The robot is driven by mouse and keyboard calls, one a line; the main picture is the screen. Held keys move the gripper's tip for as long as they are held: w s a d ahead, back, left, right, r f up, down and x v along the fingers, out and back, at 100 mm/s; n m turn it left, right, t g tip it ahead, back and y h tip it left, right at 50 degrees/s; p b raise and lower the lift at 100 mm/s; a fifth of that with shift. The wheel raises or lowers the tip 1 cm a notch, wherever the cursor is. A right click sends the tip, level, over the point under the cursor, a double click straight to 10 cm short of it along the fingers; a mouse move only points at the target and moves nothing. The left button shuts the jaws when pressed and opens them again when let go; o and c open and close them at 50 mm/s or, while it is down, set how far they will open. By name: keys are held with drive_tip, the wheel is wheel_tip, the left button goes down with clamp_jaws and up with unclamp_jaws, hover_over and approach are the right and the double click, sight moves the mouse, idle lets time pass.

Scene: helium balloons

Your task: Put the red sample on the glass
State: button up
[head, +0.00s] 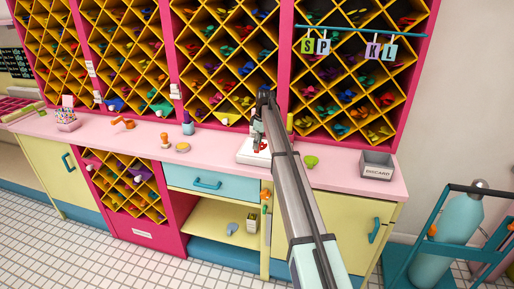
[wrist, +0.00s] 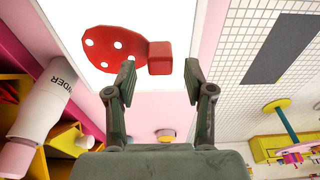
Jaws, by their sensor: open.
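The red sample (wrist: 117,48) is a flat red balloon shape with white dots and a blocky red neck. In the wrist view it shows against the bright white glass panel (wrist: 72,22). In the head view red also shows (head: 263,146) at the white panel (head: 246,155) on the pink counter. I cannot tell whether the sample touches the glass. My gripper (wrist: 160,74) is open, with its two fingertips on either side of the neck's near end and apart from it. In the head view my gripper (head: 258,128) is over the panel, and my arm hides part of it.
A green bowl (head: 311,161) and a grey discard bin (head: 377,170) stand right of the panel. A blue bottle (head: 188,127), a round tan item (head: 183,147) and a wooden stamp (head: 164,139) stand to its left. A yellow diamond-shelf rack (head: 228,75) rises behind.

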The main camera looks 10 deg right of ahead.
wheel_tip(320, 180, up, 10)
drive_tip(key=d+b, duration=0.1)
drive_tip(key=b, duration=0.1)
drive_tip(key=shift+s+d, duration=0.2)
drive_tip(key=shift+s, duration=0.1)
